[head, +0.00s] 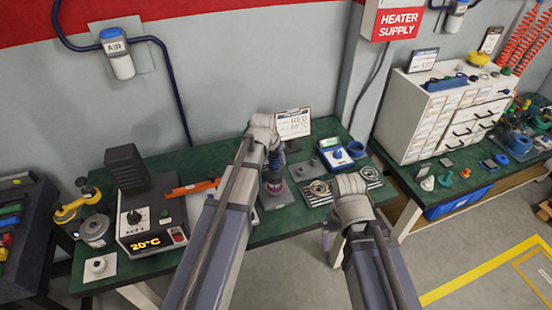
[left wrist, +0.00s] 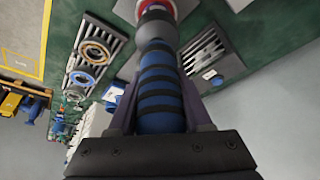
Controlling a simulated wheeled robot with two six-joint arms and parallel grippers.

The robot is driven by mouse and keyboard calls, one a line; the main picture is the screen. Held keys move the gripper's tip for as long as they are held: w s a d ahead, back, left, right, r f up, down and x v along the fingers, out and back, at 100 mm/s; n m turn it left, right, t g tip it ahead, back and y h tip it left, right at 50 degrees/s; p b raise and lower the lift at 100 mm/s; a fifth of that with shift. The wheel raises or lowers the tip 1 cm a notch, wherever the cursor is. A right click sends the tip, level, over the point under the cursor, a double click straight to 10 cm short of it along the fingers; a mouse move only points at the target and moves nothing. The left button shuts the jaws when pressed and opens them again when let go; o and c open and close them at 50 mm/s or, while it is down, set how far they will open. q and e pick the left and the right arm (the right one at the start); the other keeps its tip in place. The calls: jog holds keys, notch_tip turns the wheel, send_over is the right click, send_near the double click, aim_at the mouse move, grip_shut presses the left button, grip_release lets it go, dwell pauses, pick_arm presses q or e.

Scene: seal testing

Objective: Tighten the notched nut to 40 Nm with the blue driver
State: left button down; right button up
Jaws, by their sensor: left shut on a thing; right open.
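My left gripper (head: 273,168) is over the green bench, mostly hidden by its own arm in the head view. In the left wrist view it is shut on the blue driver (left wrist: 162,95), which has dark bands and a grey collar. The driver's far end meets or overlaps a red and white round part (left wrist: 156,8); I cannot tell whether they touch. Two ring-shaped parts, one steel (left wrist: 95,52) and one brownish (left wrist: 83,80), lie on a slotted rack. I cannot make out notches on a nut. My right gripper (head: 328,238) is open, low at the bench front, partly hidden by its arm.
A heater box reading 20°C (head: 150,225) stands on the left of the bench, with an orange-handled tool (head: 192,187) beside it. A sign reading RED (head: 293,124) and a blue and white device (head: 340,153) stand behind. A drawer cabinet (head: 440,110) is at right.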

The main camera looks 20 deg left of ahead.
pick_arm(q)
jog(key=shift+f+b, duration=1.4)
dwell(3.6)
jog(key=shift+r+p, duration=2.55)
jog(key=shift+f, duration=0.1)
